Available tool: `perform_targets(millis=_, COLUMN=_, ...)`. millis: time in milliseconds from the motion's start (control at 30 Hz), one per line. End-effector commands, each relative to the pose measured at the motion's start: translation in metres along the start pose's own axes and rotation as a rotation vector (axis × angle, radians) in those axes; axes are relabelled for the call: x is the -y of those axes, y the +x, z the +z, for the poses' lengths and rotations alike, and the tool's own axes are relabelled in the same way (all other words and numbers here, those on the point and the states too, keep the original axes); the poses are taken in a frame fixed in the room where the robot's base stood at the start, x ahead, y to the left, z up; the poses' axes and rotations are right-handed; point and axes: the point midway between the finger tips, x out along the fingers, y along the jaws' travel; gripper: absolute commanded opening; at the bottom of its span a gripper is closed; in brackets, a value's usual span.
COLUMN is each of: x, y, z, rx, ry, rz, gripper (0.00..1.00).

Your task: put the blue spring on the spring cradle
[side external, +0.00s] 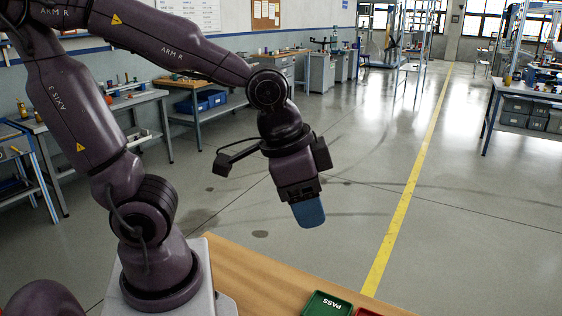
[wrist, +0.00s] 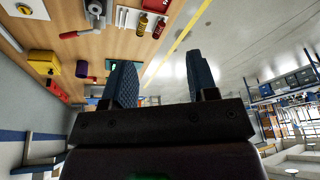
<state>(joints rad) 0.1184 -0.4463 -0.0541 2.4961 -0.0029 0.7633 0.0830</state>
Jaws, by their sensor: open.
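My gripper (side external: 308,212) is raised above the floor beyond the table edge in the side view, its blue fingers pointing down. In the wrist view my gripper (wrist: 162,80) has its two blue textured fingers spread apart, with nothing between them. I cannot make out the blue spring or the spring cradle in either view. The side view shows only a strip of the table, and the fingers hide part of the wrist view.
The wooden table (side external: 255,275) carries a green PASS tray (side external: 327,304) with a red tray (side external: 367,312) beside it. The wrist view shows a yellow box (wrist: 47,64), a purple cylinder (wrist: 82,69), a grey vise-like object (wrist: 97,10) and small bottles (wrist: 150,25). Air around my gripper is clear.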

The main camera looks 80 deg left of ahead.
Motion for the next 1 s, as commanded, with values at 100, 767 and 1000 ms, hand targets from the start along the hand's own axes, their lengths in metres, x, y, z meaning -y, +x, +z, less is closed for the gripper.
perform_targets(millis=100, x=0.019, y=-0.034, z=0.007, rx=-0.089, ry=-0.129, rz=-0.032, gripper=0.53)
perform_targets(millis=767, x=0.033, y=-0.062, z=0.019, rx=-0.16, ry=-0.244, rz=-0.054, gripper=0.53)
perform_targets(millis=1000, x=0.033, y=-0.062, z=0.019, rx=-0.16, ry=-0.244, rz=-0.054, gripper=0.53)
